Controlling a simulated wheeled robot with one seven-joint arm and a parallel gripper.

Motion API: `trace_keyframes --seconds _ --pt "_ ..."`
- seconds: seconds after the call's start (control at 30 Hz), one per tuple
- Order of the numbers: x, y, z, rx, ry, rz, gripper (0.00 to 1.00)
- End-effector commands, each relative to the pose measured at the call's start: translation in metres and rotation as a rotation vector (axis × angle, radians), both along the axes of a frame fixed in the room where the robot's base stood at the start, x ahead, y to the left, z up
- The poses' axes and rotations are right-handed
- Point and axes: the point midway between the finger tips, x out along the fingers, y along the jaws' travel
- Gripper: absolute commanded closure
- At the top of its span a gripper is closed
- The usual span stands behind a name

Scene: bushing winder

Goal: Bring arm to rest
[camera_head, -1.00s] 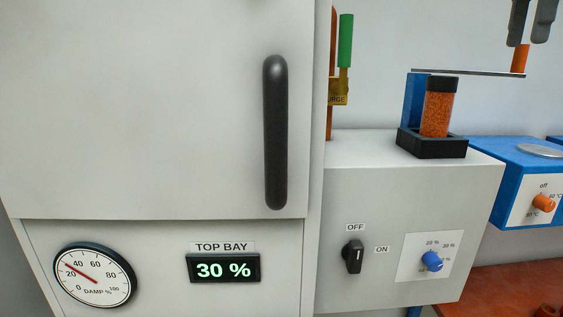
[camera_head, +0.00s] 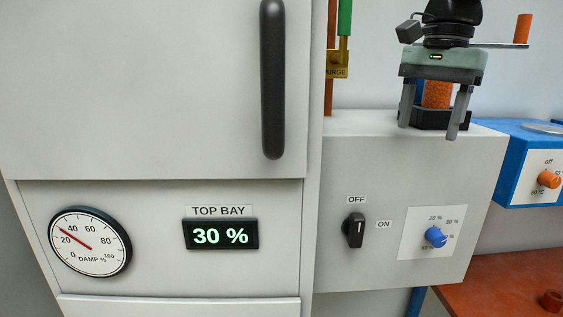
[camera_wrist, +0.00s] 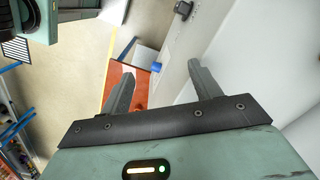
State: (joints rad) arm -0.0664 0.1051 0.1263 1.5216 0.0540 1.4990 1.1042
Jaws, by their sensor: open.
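My gripper (camera_head: 433,112) is open and empty, fingers pointing down, in front of the grey control box (camera_head: 345,185).
A grey cabinet with a black door handle (camera_head: 272,80), a dial gauge (camera_head: 90,241) and a 30 % display (camera_head: 221,235) is at left. The box carries a black switch (camera_head: 354,230) and a blue knob (camera_head: 436,237). A blue unit (camera_head: 500,165) is at right, above an orange table (camera_head: 500,285).

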Motion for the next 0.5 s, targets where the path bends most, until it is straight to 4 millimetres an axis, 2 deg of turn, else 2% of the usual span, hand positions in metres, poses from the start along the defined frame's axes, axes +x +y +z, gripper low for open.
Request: trace_keyframes --seconds 0.03,0.17,0.23,0.37,0.4,0.5 --pt "-0.013 0.02 -0.037 0.003 0.002 0.123 0.37" --pt "-0.05 0.062 -0.109 0.014 -0.018 0.45 0.37" --pt "-0.075 0.081 -0.15 0.017 -0.029 0.632 0.37" --pt "-0.13 0.103 -0.223 0.016 -0.051 0.963 0.37" --pt "-0.148 0.106 -0.244 0.014 -0.057 1.061 0.37" --pt "-0.187 0.107 -0.288 0.007 -0.072 1.276 0.37"
